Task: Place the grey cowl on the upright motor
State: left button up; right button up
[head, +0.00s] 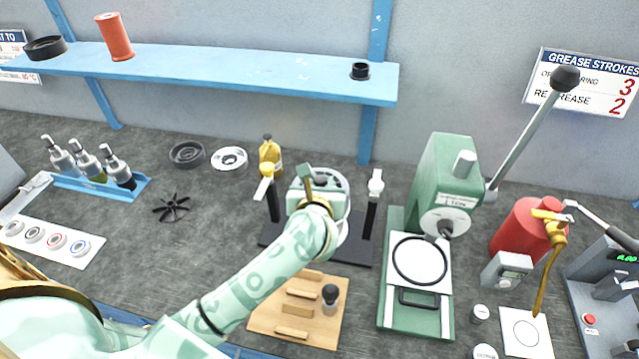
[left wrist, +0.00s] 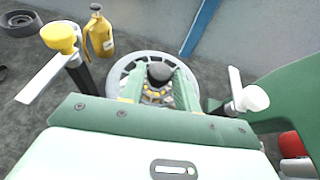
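A pale grey, slotted round part, which I take for the grey cowl (head: 341,184), is at my left gripper, over the black fixture. It also shows in the left wrist view (left wrist: 116,72), with a dark knob (left wrist: 160,72) at its middle. My left gripper (left wrist: 162,76) has its two green fingers on either side of this knob, seemingly shut on it. In the head view the left gripper (head: 319,182) covers much of the part. The upright motor is largely hidden; I cannot tell whether the cowl rests on it. My right gripper is not in view.
The black fixture (head: 366,252) has a yellow-handled clamp (head: 264,188) and a white-handled clamp (head: 375,187) close on either side. A green press (head: 440,165) stands right. A wooden block (head: 262,318) lies in front. A black impeller (head: 172,207) and a silver disc (head: 229,158) lie left.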

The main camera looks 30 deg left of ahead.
pick_arm(q)
jog(key=shift+o, duration=1.2)
jog(key=shift+r, duration=0.1)
jog(key=shift+s+d+r, duration=0.1)
jog(key=shift+r, duration=0.1)
jog(key=p+v, duration=0.1)
jog(key=v, duration=1)
jog(key=shift+s+p, duration=0.35)
